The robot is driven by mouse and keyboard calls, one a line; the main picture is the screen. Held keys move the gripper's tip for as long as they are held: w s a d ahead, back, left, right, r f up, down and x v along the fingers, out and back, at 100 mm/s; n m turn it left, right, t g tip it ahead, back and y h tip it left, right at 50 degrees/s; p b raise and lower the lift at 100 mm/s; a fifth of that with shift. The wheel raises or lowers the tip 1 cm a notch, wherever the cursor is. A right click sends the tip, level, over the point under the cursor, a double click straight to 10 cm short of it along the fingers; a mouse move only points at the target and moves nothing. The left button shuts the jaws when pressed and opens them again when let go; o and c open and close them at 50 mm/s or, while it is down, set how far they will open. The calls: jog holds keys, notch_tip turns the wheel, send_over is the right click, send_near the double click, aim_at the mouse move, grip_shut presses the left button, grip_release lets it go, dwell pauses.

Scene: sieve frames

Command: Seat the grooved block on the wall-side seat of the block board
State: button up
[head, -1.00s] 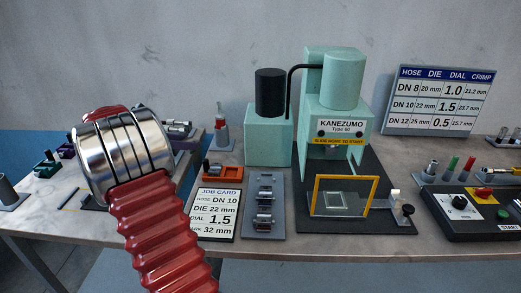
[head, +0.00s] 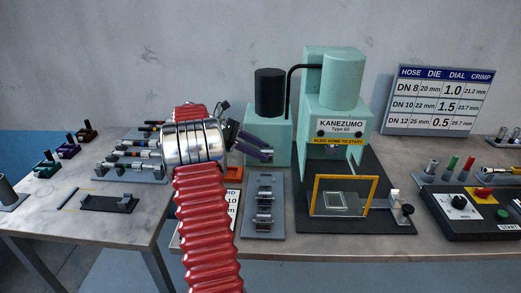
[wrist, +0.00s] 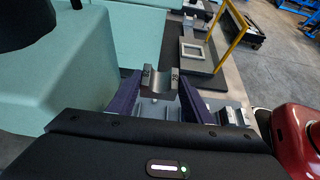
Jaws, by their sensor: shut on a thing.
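The grooved block (wrist: 160,84) is grey metal with a curved groove on top and dark markings on its end faces. It sits between the two purple fingers of my gripper (wrist: 158,94) in the wrist view. In the head view my gripper (head: 262,151) is over the wall-side end of the block board. The block itself is not clear there. The block board (head: 264,230) is a grey plate with several metal seats or blocks in a row. In the wrist view the board (wrist: 158,109) shows partly beneath the held block. I cannot tell whether they touch.
The teal press (head: 340,118) and its teal pump unit (head: 268,140) stand right of and behind the board. A yellow-framed guard (head: 343,178) is at the right.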

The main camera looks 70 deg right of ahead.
jog(key=shift+w, duration=0.15)
send_near(273, 179)
jog(key=shift+s+d+f, duration=0.15)
jog(key=shift+s, duration=0.45)
jog(key=shift+s+d+f, duration=0.2)
jog(key=shift+s, duration=0.45)
jog(key=shift+s+d+f, duration=0.15)
jog(key=shift+s, duration=0.45)
jog(key=shift+f, duration=0.5)
dwell(0.7)
jog(key=o, duration=1.6)
jog(key=shift+c, duration=0.2)
jog(key=shift+f, duration=0.1)
jog(key=v, duration=1.2)
jog(key=shift+w, duration=0.2)
jog(key=shift+v, duration=0.75)
